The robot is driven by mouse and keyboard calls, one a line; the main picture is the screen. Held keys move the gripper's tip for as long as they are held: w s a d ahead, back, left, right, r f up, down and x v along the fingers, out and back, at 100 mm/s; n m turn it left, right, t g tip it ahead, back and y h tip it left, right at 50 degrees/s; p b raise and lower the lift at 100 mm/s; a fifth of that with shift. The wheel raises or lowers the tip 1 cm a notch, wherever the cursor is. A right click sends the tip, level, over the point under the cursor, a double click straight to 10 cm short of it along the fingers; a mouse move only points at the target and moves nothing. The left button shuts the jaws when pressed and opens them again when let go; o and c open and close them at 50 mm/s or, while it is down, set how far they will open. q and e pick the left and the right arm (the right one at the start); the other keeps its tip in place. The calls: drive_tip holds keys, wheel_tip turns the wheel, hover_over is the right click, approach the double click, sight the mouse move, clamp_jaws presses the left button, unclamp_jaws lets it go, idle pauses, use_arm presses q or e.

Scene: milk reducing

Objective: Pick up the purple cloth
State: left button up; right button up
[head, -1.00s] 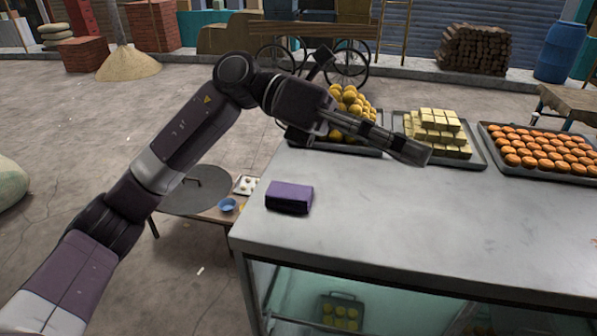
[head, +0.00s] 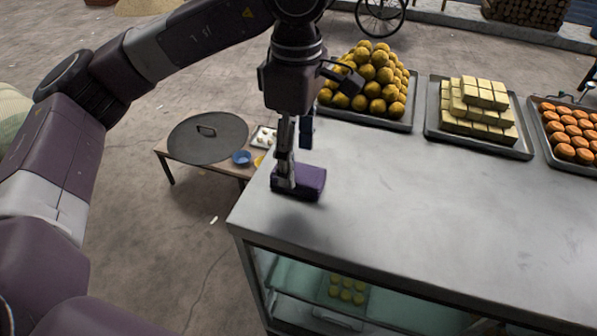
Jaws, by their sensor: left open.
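The purple cloth (head: 312,183) is a folded, block-like bundle lying on the grey counter top (head: 400,220), near its left edge. My left gripper (head: 287,178) points straight down at the cloth, with its fingers at the cloth's left side and partly in front of it. The gripper is open. The fingers hide part of the cloth, and I cannot tell whether they touch it. My right gripper is not in view.
A tray of round yellow sweets (head: 375,80) stands behind the gripper. Trays of pale blocks (head: 480,108) and orange sweets (head: 572,130) stand further right. A low table with a round dark lid (head: 207,138) is left of the counter. The counter's front is clear.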

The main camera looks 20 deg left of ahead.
sight(298, 172)
use_arm(q)
wheel_tip(298, 172, down, 4)
drive_tip(key=shift+w+r+p, duration=0.1)
drive_tip(key=shift+r+p, duration=0.1)
drive_tip(key=shift+p, duration=0.35)
drive_tip(key=shift+d, duration=0.1)
drive_tip(key=c, duration=1.2)
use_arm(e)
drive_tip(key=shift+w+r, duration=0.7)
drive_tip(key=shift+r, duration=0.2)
